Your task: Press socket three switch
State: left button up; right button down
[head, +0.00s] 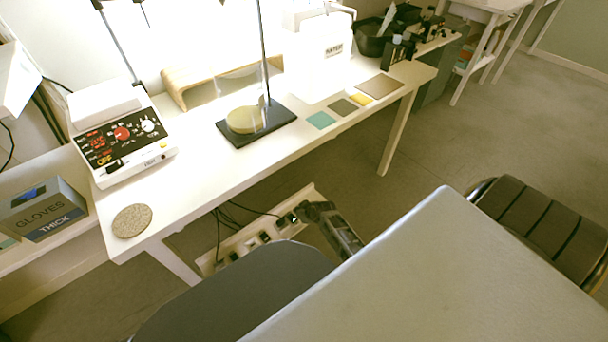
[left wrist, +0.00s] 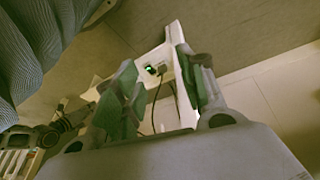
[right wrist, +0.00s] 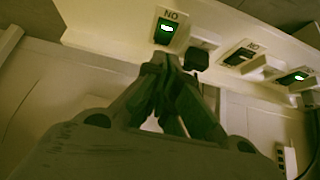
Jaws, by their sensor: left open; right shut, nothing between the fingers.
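A white power strip (head: 240,241) with several switches and sockets lies low beside the white table in the head view. In the right wrist view, the strip (right wrist: 112,28) shows green-lit switches, one at upper middle (right wrist: 165,30) and one at right (right wrist: 292,77), with a dark switch (right wrist: 240,55) between them. I cannot tell which is socket three. My right gripper (right wrist: 170,60) is shut and empty, its tips just below the upper-middle switch and by a black plug (right wrist: 197,57); contact is unclear. My left gripper (left wrist: 160,92) is open and empty, with the strip showing beyond it.
The white table (head: 205,190) carries a control box (head: 122,140), a black stand base (head: 258,124) and a round cork mat (head: 132,221). A grey surface (head: 430,275) fills the lower right of the head view. Black cables (head: 228,213) run to the strip.

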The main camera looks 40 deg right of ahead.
pick_arm(q)
jog(key=shift+s+a+f+g+p, duration=0.1)
jog(key=shift+a+f+g+p, duration=0.05)
jog(key=shift+f+p, duration=0.3)
jog(key=shift+a+f+g+p, duration=0.15)
jog(key=shift+f+p, duration=0.15)
jog(key=shift+f, duration=0.15)
pick_arm(e)
jog(key=s+r, duration=0.2)
jog(key=s, duration=0.1)
jog(key=shift+d+r, duration=0.1)
jog(key=shift+r, duration=0.1)
